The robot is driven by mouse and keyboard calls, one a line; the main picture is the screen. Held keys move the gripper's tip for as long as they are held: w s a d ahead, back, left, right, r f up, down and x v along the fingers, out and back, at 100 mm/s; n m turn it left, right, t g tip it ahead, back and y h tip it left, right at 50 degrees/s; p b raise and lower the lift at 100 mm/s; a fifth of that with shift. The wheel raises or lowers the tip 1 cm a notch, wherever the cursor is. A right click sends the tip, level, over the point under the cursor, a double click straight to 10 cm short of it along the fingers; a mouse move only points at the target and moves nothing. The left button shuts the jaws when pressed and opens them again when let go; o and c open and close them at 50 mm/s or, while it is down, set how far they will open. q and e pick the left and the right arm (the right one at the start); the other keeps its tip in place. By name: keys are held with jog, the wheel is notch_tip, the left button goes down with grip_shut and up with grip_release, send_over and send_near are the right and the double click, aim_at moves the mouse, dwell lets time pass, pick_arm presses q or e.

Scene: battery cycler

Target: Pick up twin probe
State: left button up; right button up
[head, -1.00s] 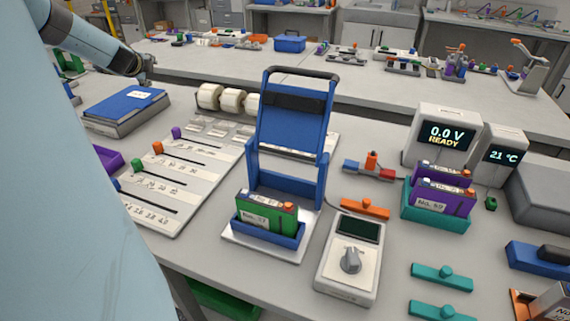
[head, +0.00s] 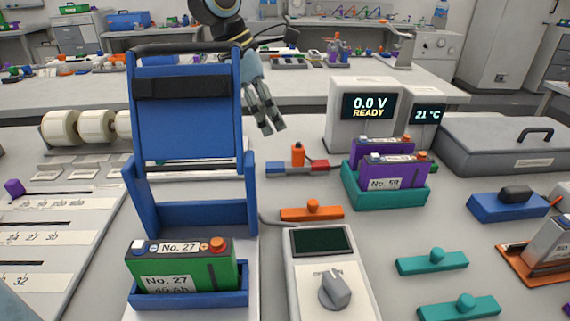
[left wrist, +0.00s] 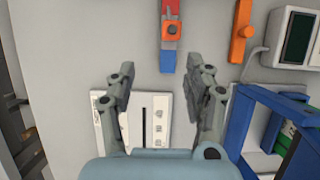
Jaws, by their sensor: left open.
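The twin probe (head: 297,168) appears to be the small bar with a blue end, a red end and an upright orange knob. It lies on the bench behind the orange handled bar (head: 312,213), between the blue stand and the teal holder. It also shows in the left wrist view (left wrist: 170,32), at the top, beyond my fingertips. My left gripper (head: 268,128) is open and empty, fingers pointing down, above the bench and up-left of the probe in the head view. It also shows in the left wrist view (left wrist: 165,85), fingers apart. My right gripper is not in view.
The tall blue stand (head: 185,120) with a green No. 27 battery (head: 185,272) is left of the probe. The teal holder (head: 385,190) with purple batteries is to its right. A dial meter (head: 325,275) stands in front. Bare bench surrounds the probe.

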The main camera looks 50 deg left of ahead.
aim_at(295, 146)
pick_arm(q)
jog(key=f, duration=0.1)
jog(key=w+d+f+b, duration=0.2)
jog(key=shift+d+f, duration=0.2)
jog(key=shift+s+d+f+b, duration=0.15)
jog(key=shift+d+f+b, duration=0.3)
jog(key=shift+f+b, duration=0.25)
jog(key=b+x, duration=0.3)
jog(key=x, duration=0.1)
jog(key=shift+w+d+f+b, duration=0.15)
jog(key=shift+w+d+b, duration=0.1)
jog(key=shift+d+b, duration=0.1)
jog(key=shift+a, duration=0.1)
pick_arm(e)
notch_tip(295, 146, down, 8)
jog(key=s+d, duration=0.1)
pick_arm(q)
jog(key=c, duration=0.4)
grip_shut()
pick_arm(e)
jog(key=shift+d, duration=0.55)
